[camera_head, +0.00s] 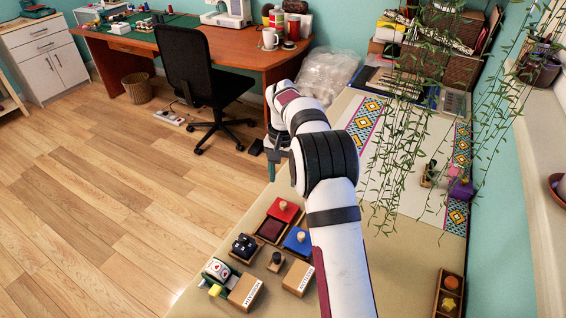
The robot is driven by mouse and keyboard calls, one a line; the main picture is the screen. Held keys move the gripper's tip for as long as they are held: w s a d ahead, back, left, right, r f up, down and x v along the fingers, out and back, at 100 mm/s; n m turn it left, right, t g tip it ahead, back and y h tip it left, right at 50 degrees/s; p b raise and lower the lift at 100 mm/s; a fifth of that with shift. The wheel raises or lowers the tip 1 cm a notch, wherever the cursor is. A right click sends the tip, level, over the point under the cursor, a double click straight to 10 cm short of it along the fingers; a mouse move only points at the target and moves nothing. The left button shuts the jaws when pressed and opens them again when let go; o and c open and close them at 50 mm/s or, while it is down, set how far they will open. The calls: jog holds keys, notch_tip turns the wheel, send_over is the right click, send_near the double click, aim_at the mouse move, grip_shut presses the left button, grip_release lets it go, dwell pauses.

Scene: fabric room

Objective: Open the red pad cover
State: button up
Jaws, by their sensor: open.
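The red pad cover (286,210) is a flat red square with a round wooden knob, on the low beige-topped surface. Just in front of it a dark red pad (270,230) lies uncovered in a wooden frame. The cover lies at the far side of this pad; I cannot tell whether it is still joined to the frame. My gripper (271,168) is above and beyond the cover, apart from it, near the surface's left edge. It is open, and I see nothing held in it. My arm hides part of the surface to the right.
A blue cover (297,241) with a knob sits right of the red pad. Nearby are a black stamp set (244,247), a dark knobbed stamp (275,262) and labelled boxes (246,292). Hanging plant stems (400,130) are right of my arm. An office chair (190,70) stands beyond.

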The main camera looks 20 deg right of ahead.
notch_tip(320, 180, up, 6)
jog(key=shift+r, duration=0.1)
dwell(0.4)
jog(key=s+a+r+y, duration=0.1)
jog(key=s+a+r, duration=0.25)
jog(key=s, duration=0.55)
jog(key=s+a+r, duration=0.2)
jog(key=s+r, duration=0.2)
jog(key=s, duration=0.5)
jog(key=s+a+f, duration=0.2)
jog(key=s+f, duration=0.1)
jog(key=s, duration=0.7)
jog(key=s+a+f+n, duration=0.1)
jog(key=s+a+f, duration=0.1)
jog(key=s, duration=0.8)
jog(key=shift+s+f+y, duration=0.35)
jog(key=shift+f+y, duration=0.05)
